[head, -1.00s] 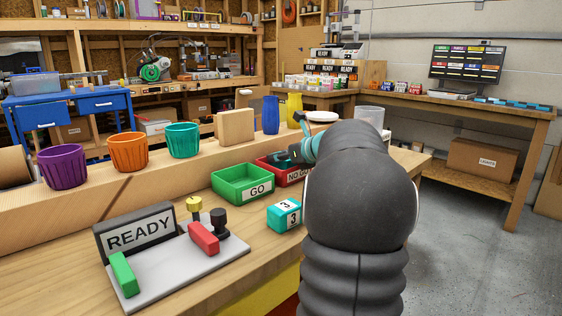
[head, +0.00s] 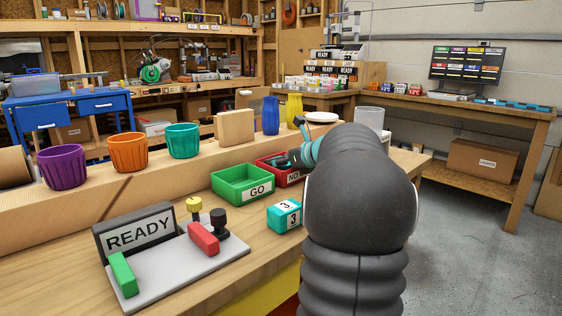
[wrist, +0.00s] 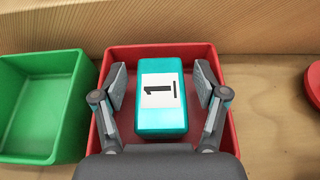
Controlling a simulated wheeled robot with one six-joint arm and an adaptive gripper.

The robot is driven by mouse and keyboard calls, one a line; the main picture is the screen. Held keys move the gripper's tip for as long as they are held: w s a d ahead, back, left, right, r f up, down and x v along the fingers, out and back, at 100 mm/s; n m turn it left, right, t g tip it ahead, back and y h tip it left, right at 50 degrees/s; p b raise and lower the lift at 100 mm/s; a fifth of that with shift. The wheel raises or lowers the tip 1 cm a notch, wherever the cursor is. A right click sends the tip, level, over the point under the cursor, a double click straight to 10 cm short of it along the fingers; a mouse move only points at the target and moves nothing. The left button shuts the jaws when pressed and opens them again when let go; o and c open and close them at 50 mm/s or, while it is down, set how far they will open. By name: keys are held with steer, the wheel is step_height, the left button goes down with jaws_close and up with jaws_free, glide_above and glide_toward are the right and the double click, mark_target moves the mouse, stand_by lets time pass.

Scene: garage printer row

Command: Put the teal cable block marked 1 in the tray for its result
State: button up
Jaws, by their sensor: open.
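The teal block marked 1 (wrist: 160,97) sits inside the red tray (wrist: 216,53) in the wrist view. My gripper (wrist: 159,80) is open, with one finger on each side of the block and a visible gap to each. In the head view the red NO GO tray (head: 287,177) is partly hidden by my arm, and my gripper (head: 291,160) is over it. The block is not clearly visible there. The green GO tray (head: 241,184) stands to the left of the red one and is empty; it also shows in the wrist view (wrist: 50,150).
A teal block marked 3 (head: 284,215) sits on the bench in front of the trays. A READY stand (head: 140,229) with green and red pieces is at front left. Several coloured cups, such as the orange one (head: 128,152), line the ledge behind.

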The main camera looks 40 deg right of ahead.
steer(key=v, duration=1.2)
steer(key=shift+r, duration=0.15)
